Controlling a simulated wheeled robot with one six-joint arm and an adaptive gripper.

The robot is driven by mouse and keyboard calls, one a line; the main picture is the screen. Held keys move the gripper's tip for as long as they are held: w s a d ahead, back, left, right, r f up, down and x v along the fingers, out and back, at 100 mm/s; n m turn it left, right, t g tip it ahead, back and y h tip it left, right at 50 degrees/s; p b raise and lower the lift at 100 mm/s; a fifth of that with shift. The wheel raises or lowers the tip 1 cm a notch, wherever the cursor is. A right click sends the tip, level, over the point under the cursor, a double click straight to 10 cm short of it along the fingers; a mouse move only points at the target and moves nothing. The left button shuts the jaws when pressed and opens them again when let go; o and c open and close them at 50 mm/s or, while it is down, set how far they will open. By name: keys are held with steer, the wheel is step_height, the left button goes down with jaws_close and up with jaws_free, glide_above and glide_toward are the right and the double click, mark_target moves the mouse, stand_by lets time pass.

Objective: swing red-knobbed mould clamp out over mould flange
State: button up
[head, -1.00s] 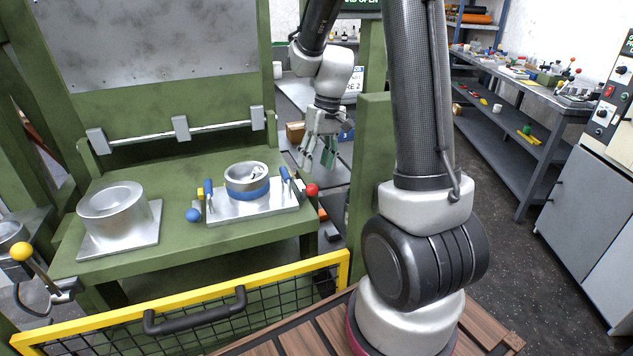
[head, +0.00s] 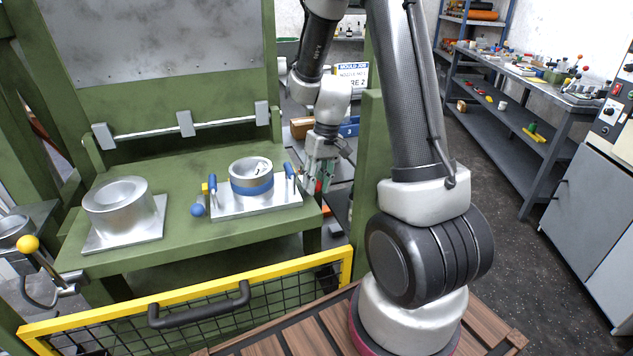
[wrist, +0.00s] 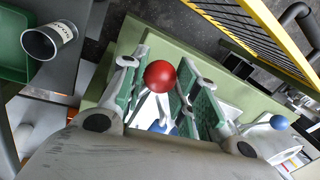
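The mould (head: 250,187), a metal ring with a blue band, sits on a silver plate (head: 240,210) on the green press table. Blue upright posts stand on either side of it. The red knob (wrist: 160,76) of the clamp lies between the green-padded fingers of my gripper (head: 319,178) in the wrist view, closer to the left finger. The fingers stand apart, with a visible gap at the right of the knob. In the head view my gripper hides most of the red knob (head: 319,186) and its arm. The blue-knobbed clamp (head: 198,210) is at the plate's left side.
A second silver mould piece (head: 120,205) stands on the table's left. A yellow-framed mesh gate (head: 190,312) with a black handle stands in front. A green post (head: 367,150) rises right of my gripper.

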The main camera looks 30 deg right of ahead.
jaws_close()
steer(key=w+d+n+g+h, duration=0.1)
steer(key=w+d+n+g, duration=0.1)
steer(key=d+n, duration=0.5)
steer(key=shift+w+d+n, duration=0.15)
steer(key=shift+w+n, duration=0.45)
steer(key=shift+n, duration=2)
steer(key=o, duration=0.7)
jaws_free()
